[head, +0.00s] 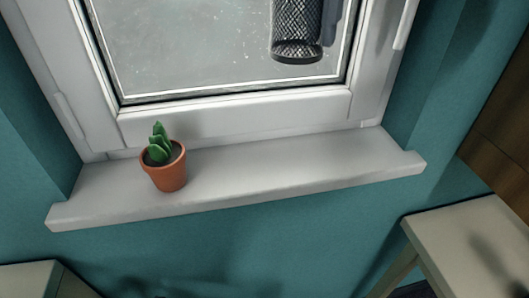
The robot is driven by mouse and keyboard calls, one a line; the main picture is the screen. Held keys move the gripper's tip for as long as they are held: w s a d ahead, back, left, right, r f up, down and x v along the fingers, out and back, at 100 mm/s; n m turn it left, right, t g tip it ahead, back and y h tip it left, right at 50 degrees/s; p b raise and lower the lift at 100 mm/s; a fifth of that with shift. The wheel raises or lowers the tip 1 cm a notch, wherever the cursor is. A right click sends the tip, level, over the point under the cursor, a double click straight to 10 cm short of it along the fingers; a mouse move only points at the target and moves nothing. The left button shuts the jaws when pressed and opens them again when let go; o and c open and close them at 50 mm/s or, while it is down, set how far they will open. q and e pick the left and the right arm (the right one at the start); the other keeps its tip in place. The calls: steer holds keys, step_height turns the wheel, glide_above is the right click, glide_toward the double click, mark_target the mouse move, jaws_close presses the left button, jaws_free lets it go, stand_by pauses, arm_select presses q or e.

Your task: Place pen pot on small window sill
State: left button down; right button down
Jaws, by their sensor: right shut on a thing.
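The pen pot (297,30) is a dark metal mesh cylinder at the top of the head view, with its upper part cut off by the frame edge. It appears upright or nearly so, in front of the window glass and above the sill, touching nothing below. My right gripper (330,22) shows only in part as a grey finger along the pot's right side, and it is shut on the pot. The small window sill (300,168) is a white ledge below the window. My left gripper is not in view.
A small cactus in a terracotta pot (169,176) stands on the left part of the sill. The sill's middle and right are bare. A pale table or stool (465,235) is at lower right, and another pale surface (28,280) at lower left.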

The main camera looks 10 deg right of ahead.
step_height(320, 180, down, 19)
steer(key=shift+r+b, duration=0.1)
steer(key=shift+b, duration=0.75)
steer(key=shift+f, duration=0.35)
steer(key=shift+f, duration=0.2)
steer(key=c, duration=1.3)
jaws_free()
steer(key=shift+o, duration=0.3)
